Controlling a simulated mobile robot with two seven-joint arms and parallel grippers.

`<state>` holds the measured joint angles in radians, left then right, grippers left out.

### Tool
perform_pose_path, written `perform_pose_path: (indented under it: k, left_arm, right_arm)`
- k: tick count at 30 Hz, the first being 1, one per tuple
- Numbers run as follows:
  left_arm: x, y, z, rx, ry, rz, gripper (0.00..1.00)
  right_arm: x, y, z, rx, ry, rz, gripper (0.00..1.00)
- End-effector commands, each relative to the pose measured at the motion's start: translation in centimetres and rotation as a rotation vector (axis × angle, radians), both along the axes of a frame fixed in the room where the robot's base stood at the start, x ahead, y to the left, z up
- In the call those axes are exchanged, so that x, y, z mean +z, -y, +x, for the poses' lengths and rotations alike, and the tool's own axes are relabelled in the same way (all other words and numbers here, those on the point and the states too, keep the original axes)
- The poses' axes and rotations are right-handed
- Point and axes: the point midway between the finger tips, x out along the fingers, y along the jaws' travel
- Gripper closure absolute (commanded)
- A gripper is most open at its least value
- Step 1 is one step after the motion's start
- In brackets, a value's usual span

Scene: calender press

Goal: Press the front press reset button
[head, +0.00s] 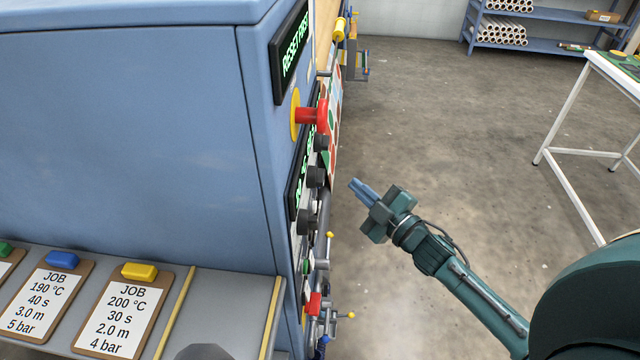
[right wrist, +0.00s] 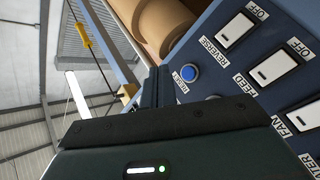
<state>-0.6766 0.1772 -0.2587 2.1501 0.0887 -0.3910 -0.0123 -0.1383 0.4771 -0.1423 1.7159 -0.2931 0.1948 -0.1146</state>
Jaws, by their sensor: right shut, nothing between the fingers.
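The blue press (head: 140,120) fills the left of the head view, its control side seen edge-on. In the right wrist view a round blue button (right wrist: 188,73) with a light rim sits on the dark blue panel, beside a label that seems to read RESET. I cannot pick this button out in the head view. My right gripper (head: 362,189) is shut and empty, in the air to the right of the control side and apart from it, its fingers pointing up and left. My left gripper is not in view.
A red mushroom button (head: 312,116) on a yellow ring sticks out below a RESET FIRST display (head: 290,52). White rocker switches (right wrist: 235,30) sit by the blue button. Job clipboards (head: 122,310) lie on a shelf at lower left. The floor (head: 450,140) right of the press is clear.

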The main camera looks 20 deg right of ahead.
Motion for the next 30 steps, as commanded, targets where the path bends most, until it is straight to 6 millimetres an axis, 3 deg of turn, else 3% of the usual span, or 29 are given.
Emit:
perform_pose_path:
  k: [6,12,30]
  left_arm:
    - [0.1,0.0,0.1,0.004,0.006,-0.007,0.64]
    - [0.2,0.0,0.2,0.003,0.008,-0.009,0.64]
    - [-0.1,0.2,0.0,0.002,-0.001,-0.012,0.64]
  right_arm:
    - [0.0,-2.5,1.3,-0.001,0.001,0.000,1.00]
    - [0.0,-3.7,1.8,-0.001,-0.001,0.000,1.00]
    - [0.0,-3.9,1.9,0.000,-0.001,0.000,1.00]
